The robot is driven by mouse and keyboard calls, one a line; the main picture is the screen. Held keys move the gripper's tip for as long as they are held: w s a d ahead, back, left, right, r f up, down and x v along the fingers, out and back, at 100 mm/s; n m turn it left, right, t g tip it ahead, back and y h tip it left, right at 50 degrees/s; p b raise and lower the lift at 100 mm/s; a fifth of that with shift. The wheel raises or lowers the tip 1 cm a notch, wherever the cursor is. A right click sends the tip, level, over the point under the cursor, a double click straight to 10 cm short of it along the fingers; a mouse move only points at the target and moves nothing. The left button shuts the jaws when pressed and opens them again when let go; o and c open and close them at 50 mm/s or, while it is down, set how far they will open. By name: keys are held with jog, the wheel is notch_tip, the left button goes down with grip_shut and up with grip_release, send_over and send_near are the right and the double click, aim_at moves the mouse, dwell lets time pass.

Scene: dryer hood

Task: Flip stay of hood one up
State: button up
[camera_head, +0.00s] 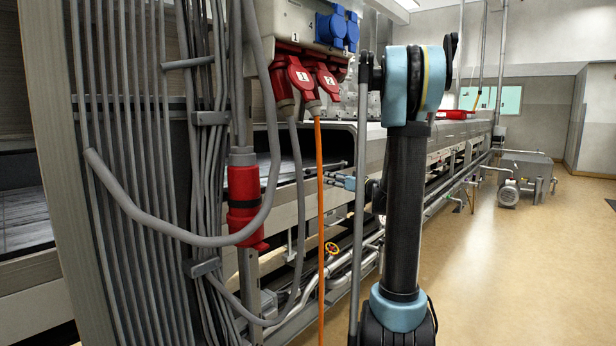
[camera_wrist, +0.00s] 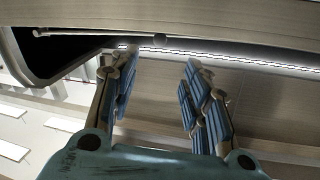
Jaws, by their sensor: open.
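The dryer hood (camera_head: 345,136) is the long grey housing behind my arm in the head view. In the wrist view, its pale panel edge (camera_wrist: 200,22) crosses the top, with a dark opening at upper left. A thin pale rod (camera_wrist: 75,33), possibly the stay, lies along that opening's edge; I cannot tell which hood it belongs to. My gripper (camera_head: 335,177) is at the hood's side, small and partly hidden by my arm. In the wrist view, my gripper (camera_wrist: 160,80) has its fingers apart, with nothing visible between them. The rod is apart from the fingers in that picture.
Grey cables (camera_head: 205,150) and red plugs (camera_head: 303,76) hang at left, with an orange cable (camera_head: 320,230) beside them. Pipes (camera_head: 340,268) run low along the machine. A motor unit (camera_head: 509,192) stands farther back. The floor (camera_head: 520,280) at right is clear.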

aim_at(308, 171)
jog(key=x, duration=1.7)
jog(key=shift+w+a, duration=0.15)
grip_shut()
